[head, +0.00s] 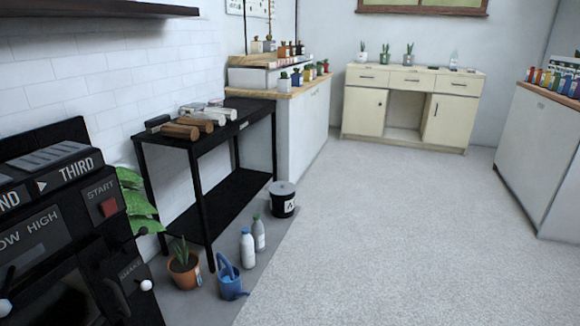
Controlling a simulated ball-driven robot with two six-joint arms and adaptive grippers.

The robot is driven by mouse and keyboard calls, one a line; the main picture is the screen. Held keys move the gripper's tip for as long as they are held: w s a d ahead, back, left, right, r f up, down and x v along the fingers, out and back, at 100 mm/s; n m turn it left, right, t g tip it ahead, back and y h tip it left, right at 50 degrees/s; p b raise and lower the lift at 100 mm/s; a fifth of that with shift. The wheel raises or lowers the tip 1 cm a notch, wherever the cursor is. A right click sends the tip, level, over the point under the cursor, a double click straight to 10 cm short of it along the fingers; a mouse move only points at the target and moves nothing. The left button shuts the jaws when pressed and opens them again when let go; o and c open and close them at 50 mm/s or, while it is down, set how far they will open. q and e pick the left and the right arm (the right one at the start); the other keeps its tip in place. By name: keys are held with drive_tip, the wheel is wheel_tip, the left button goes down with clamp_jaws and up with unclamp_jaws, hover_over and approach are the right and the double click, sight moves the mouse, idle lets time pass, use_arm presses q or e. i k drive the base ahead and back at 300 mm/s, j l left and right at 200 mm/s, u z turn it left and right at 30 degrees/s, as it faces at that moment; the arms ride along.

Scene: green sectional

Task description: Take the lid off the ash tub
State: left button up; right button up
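The ash tub (283,205) is a black bucket with a white label marked with a dark letter. It stands upright on the floor near the right end of the black metal table. Its grey lid (283,187) sits on top and covers the opening. Neither of my grippers is in view.
A black two-tier table (238,184) with logs on top stands along the left wall. Bottles (247,248), a blue watering can (229,280) and a potted plant (184,268) stand nearer on the grey mat. A black machine (75,225) fills the left foreground. The floor to the right is clear.

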sight(278, 187)
drive_tip(key=i+l+z, duration=0.1)
drive_tip(key=i+l, duration=0.25)
drive_tip(key=i+l+z, duration=0.1)
drive_tip(key=i+l, duration=0.2)
drive_tip(key=i, duration=0.25)
drive_tip(key=i+l+z, duration=0.1)
drive_tip(key=i+l, duration=0.2)
drive_tip(key=i, duration=0.2)
drive_tip(key=i+l, duration=0.25)
drive_tip(key=i, duration=0.25)
drive_tip(key=k+z, duration=0.05)
